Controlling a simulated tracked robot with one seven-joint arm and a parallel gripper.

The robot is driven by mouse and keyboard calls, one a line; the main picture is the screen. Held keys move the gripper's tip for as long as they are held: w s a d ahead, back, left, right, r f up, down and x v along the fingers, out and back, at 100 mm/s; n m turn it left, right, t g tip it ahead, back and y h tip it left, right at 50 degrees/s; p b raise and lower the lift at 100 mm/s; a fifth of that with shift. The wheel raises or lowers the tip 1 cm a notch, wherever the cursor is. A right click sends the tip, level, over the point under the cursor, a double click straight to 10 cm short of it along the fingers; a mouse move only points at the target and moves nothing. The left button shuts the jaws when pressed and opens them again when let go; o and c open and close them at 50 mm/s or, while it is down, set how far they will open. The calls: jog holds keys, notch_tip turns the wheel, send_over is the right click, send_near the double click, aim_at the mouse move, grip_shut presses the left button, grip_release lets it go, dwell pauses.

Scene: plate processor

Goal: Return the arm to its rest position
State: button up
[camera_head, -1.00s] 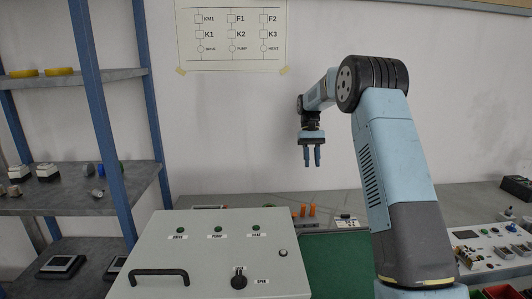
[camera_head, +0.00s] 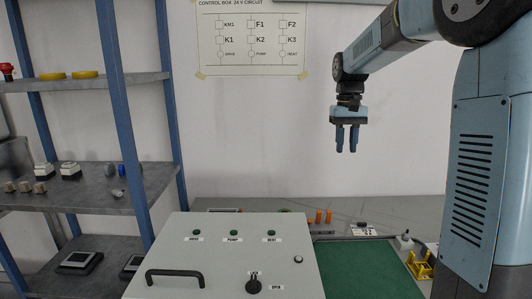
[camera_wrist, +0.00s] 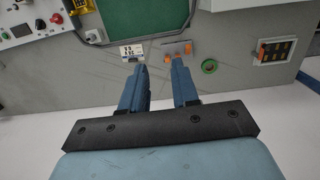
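My gripper (camera_head: 347,146) hangs in the air in front of the white wall, fingers pointing down, above the back of the grey bench. Its two blue fingers are apart with nothing between them. In the wrist view my gripper (camera_wrist: 160,72) is also open and empty, with the bench well beyond the fingertips. My blue arm reaches in from the right side of the head view, bent at the elbow near the top right corner.
A grey control box (camera_head: 220,255) with a black handle stands in front. A green mat (camera_head: 365,270) lies to its right. Orange parts (camera_head: 324,216) stand at the bench back. A blue-framed shelf (camera_head: 90,190) is on the left. The air around my gripper is clear.

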jog(key=s+f+t, duration=0.2)
jog(key=s+t, duration=0.4)
jog(key=s, duration=2.3)
jog(key=shift+s+d+t, duration=0.15)
jog(key=shift+d+t, duration=0.15)
jog(key=shift+o, duration=0.3)
